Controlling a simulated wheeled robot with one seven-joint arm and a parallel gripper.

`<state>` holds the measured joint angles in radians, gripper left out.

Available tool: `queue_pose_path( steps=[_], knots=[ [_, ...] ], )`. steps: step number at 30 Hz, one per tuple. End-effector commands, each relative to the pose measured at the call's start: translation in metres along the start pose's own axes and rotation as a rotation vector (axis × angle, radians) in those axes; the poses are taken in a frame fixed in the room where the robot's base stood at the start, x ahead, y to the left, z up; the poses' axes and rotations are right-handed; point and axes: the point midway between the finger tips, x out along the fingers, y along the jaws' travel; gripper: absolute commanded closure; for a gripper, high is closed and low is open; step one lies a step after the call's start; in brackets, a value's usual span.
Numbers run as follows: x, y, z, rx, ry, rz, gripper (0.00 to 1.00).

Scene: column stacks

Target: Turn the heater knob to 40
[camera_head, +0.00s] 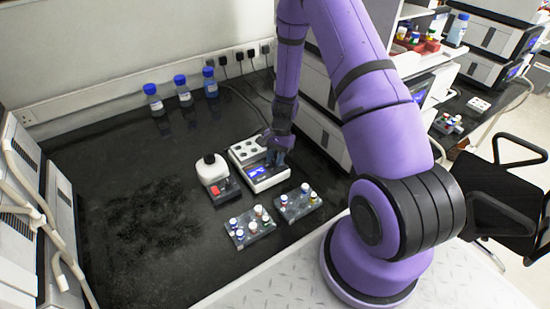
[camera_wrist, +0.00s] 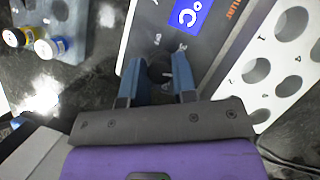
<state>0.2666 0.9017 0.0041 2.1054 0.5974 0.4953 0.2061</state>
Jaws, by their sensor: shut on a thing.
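The heater (camera_head: 246,152) is a white block with round wells on top and a dark front panel with a blue display. It stands on the black bench, and its panel also shows in the wrist view (camera_wrist: 215,45). The knob (camera_wrist: 160,68) is a dark round piece on the panel, below the blue display (camera_wrist: 188,14) in the wrist view. My gripper (camera_wrist: 162,62) has its two blue fingers on either side of the knob and is shut on it. In the head view my gripper (camera_head: 276,157) covers part of the panel. The display number and dial marks are not clearly readable.
A white device with a red switch (camera_head: 213,173) stands just left of the heater. Two racks with small vials (camera_head: 250,229) (camera_head: 299,203) stand in front. Several blue-capped bottles (camera_head: 182,92) stand at the back. The bench's left part is clear.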

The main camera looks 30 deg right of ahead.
Motion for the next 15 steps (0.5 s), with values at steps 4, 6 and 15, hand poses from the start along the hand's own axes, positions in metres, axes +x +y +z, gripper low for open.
queue_pose_path(
  steps=[4, 6, 15],
  knots=[
    [-0.0008, 0.0003, -0.0008, 0.096, 0.001, -0.042, 0.98],
    [-0.0008, 0.0005, -0.0006, 0.132, 0.001, -0.056, 0.98],
    [-0.0007, 0.0003, -0.0007, 0.227, 0.002, -0.096, 0.98]
  ],
)
